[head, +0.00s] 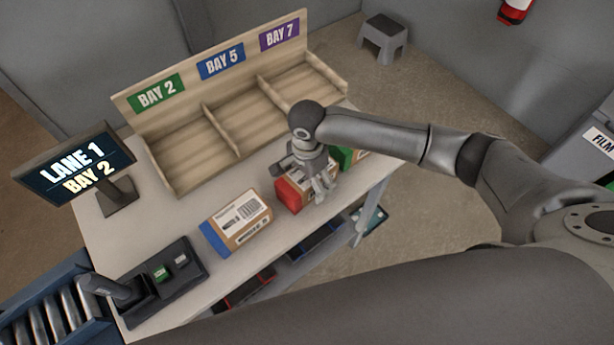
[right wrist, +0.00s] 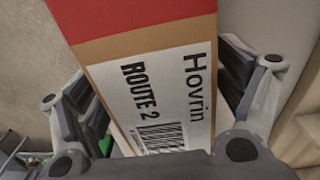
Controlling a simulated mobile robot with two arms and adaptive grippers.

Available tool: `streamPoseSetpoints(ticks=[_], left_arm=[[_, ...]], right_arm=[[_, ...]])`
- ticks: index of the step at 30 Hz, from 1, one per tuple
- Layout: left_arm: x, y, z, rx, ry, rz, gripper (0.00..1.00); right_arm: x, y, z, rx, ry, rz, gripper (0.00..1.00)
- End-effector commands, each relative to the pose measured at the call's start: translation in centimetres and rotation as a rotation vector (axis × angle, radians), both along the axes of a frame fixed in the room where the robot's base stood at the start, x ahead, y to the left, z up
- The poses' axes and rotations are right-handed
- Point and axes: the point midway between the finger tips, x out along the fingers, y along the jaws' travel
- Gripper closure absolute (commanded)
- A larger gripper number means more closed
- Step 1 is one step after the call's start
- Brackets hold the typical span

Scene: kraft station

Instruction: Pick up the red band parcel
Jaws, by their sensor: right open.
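The red band parcel (head: 290,194) is a brown box with a red end, standing on the white table in the head view. In the right wrist view the parcel (right wrist: 150,60) fills the middle, with a red band and a white label reading "Hovrin" and "ROUTE 2". My right gripper (head: 318,188) is over the parcel and hides part of it. Its open fingers stand on either side of the parcel in the right wrist view; I cannot tell whether they touch it. My left gripper is not in view.
A blue band parcel (head: 236,222) stands left of the red one, and a green band parcel (head: 343,156) close on its right. Behind is a wooden rack (head: 208,112) with BAY 2, BAY 5 and BAY 7. A screen (head: 76,166) reads "LANE 1 BAY 2". A scanner stand (head: 150,285) is at front left.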

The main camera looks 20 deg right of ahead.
Motion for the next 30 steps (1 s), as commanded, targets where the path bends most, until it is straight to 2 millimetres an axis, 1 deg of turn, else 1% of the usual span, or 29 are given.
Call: streamPoseSetpoints(ticks=[1, 4, 11, 24, 30], left_arm=[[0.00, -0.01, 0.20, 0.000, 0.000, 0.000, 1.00], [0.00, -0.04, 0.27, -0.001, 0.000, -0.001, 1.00], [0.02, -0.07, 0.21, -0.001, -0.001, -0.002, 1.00], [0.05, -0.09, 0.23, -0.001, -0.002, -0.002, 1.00], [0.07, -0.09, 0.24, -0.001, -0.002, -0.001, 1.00]], right_arm=[[-0.01, 0.00, -0.54, 0.000, 0.001, -0.001, 0.11], [-0.01, 0.02, -1.28, 0.000, -0.001, 0.001, 0.11], [0.00, 0.04, -1.47, 0.001, -0.002, 0.001, 0.11], [0.00, 0.06, -1.43, 0.001, -0.002, 0.001, 0.67], [0.04, 0.09, -1.36, 0.002, -0.002, 0.001, 0.67]])
